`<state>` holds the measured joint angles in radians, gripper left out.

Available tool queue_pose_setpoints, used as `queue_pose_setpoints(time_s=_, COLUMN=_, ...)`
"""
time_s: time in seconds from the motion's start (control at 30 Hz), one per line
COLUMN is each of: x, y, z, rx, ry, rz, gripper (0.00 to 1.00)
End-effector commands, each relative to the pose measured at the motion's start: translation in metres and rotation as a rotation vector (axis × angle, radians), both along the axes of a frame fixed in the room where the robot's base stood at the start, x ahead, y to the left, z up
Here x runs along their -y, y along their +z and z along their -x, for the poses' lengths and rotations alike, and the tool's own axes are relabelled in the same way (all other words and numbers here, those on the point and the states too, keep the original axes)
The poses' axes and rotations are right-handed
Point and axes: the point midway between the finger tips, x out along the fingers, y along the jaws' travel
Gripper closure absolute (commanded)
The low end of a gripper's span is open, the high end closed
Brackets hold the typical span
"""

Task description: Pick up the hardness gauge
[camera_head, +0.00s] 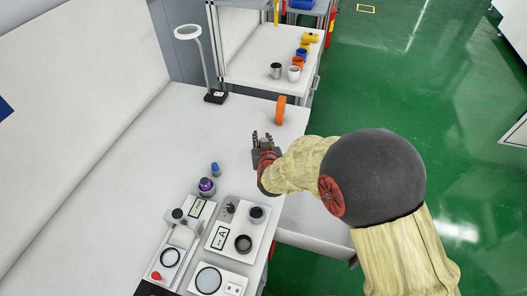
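I cannot tell for sure which thing is the hardness gauge. An orange upright object (280,109) stands on the white bench (185,112) near its far right edge. A small blue-topped object (215,169) and a dark round object with a purple top (207,186) stand nearer, left of my gripper. My gripper (262,136) is over the right side of the bench, just nearer than the orange object and apart from it. Its fingers point away from the camera and look spread, with nothing seen between them.
A white plate marked A (221,238) with dark round parts lies at the near end, beside other plates and devices. A ring lamp (188,33) stands at the back left. A second bench (262,58) behind holds cups and coloured parts. The bench middle is clear.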

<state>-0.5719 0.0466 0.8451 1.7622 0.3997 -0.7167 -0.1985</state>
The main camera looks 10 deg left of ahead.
Motion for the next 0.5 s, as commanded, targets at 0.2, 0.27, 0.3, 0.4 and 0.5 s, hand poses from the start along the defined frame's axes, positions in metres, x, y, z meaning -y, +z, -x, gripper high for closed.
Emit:
queue_pose_setpoints(time_s=0.2, x=0.0, y=-0.0001, z=0.0001, rx=0.0, ry=0.0, rz=0.0, gripper=0.92)
queue_pose_setpoints(time_s=0.27, x=0.0, y=-0.0001, z=0.0001, rx=0.0, ry=0.0, rz=0.0, gripper=0.95)
queue_pose_setpoints(time_s=0.3, x=0.0, y=-0.0001, z=0.0001, rx=0.0, ry=0.0, rz=0.0, gripper=0.98)
queue_pose_setpoints(time_s=0.4, x=0.0, y=-0.0001, z=0.0, rx=0.0, ry=0.0, rz=0.0, gripper=1.0)
queue_pose_setpoints(time_s=0.5, x=0.0001, y=-0.0001, z=0.0, rx=0.0, ry=0.0, rz=0.0, gripper=1.0)
